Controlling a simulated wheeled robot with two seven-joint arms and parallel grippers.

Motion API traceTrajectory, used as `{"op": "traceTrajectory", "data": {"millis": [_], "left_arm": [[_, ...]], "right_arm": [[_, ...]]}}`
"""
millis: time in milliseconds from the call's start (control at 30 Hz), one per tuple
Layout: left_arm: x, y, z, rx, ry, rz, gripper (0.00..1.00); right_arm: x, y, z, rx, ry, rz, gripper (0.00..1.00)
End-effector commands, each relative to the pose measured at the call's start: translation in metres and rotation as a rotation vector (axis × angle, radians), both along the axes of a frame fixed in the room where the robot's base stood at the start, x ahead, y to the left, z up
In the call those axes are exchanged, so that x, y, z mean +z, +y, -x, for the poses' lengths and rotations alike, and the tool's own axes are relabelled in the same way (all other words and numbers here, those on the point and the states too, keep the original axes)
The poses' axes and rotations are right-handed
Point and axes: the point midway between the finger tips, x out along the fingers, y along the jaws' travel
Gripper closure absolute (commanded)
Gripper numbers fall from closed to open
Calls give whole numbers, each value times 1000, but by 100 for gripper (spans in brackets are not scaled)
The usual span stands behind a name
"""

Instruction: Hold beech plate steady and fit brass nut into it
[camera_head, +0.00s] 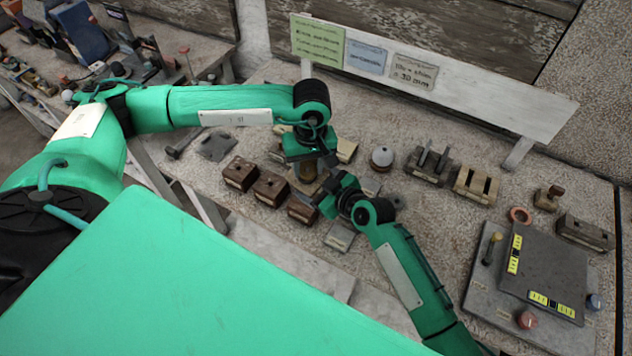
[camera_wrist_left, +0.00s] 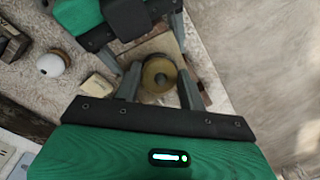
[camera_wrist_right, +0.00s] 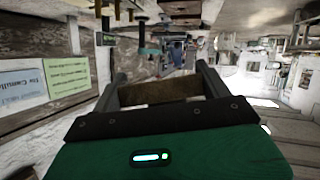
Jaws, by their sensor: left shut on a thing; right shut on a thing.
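The brass nut (camera_wrist_left: 158,75) is a round, dull gold ring. In the left wrist view it sits between the fingers of my left gripper (camera_wrist_left: 158,88), which is shut on it. The beech plate (camera_wrist_left: 158,46) is a tan, flat piece behind the nut. In the right wrist view the plate (camera_wrist_right: 160,91) shows edge-on between the fingers of my right gripper (camera_wrist_right: 160,88), which is shut on it. In the head view both grippers meet over the bench, and the arms partly hide the nut (camera_head: 308,170) and plate. I cannot tell whether the nut touches the plate.
Several dark wooden blocks (camera_head: 270,188) stand close to the grippers. A white knob (camera_head: 382,157), slotted blocks (camera_head: 476,185) and a grey board (camera_head: 545,270) lie to the right. A sign board (camera_head: 430,75) runs along the back.

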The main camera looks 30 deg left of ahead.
Motion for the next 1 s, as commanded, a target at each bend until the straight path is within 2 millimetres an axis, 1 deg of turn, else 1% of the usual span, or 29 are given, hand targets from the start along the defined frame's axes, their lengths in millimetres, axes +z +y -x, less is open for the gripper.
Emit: {"op": "traceTrajectory", "data": {"millis": [67, 800, 900, 1000], "left_arm": [[0, 0, 1, -96, 17, -24, 82], [-1, 3, 1, -1051, 141, -236, 83], [-1, 3, 1, -1168, 157, -261, 83], [-1, 3, 1, -1241, 165, -277, 83]], "right_arm": [[2, -2, -4, -7, -2, -4, 43], [2, -3, -5, -9, 0, -3, 42], [1, -3, -4, -9, 0, -3, 42], [1, -3, -4, -9, 0, -3, 42]]}}
